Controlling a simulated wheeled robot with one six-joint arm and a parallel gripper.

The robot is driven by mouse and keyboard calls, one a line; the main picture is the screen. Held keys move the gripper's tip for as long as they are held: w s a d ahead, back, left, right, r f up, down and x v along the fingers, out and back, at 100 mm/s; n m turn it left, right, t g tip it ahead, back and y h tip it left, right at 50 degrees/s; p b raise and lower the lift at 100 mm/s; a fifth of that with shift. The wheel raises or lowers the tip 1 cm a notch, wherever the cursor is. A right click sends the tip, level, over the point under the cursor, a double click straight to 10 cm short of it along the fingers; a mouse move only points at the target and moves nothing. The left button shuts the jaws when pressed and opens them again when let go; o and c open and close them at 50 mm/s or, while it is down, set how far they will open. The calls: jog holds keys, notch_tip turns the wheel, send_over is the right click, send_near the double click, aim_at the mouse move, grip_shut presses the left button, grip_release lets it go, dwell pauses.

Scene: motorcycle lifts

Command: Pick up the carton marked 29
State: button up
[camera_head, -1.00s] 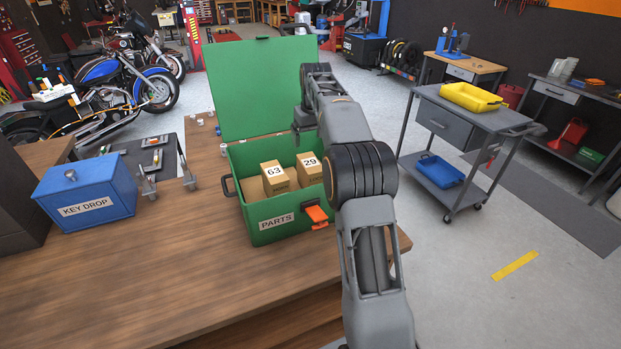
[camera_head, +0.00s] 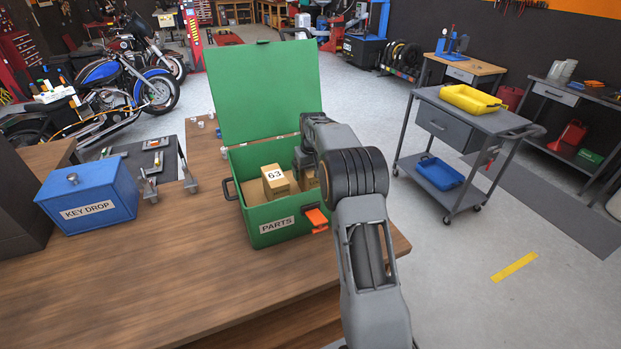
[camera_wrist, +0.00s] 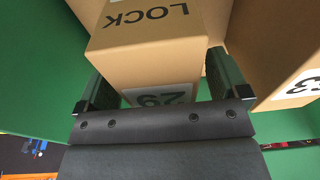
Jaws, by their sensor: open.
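The carton marked 29 is a brown box with a white label, upside down in the wrist view (camera_wrist: 150,70). It stands in the open green PARTS box (camera_head: 285,215), to the right of the carton marked 63 (camera_head: 275,181). In the head view my arm covers most of the carton marked 29 (camera_head: 312,181). My gripper (camera_wrist: 158,85) is open, with one finger on each side of the carton marked 29. I cannot tell whether either finger touches it. The carton marked 63 also shows at the right of the wrist view (camera_wrist: 295,75).
The raised green lid (camera_head: 262,90) stands behind the box. The box walls and the carton marked 63 are close around my gripper. A blue KEY DROP box (camera_head: 88,190) stands to the left on the wooden bench (camera_head: 160,260). An orange latch (camera_head: 316,219) is at the front.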

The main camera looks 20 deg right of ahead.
jog(key=shift+f, duration=0.6)
jog(key=shift+w, duration=0.1)
jog(key=c, duration=1.1)
jog(key=shift+c, duration=0.2)
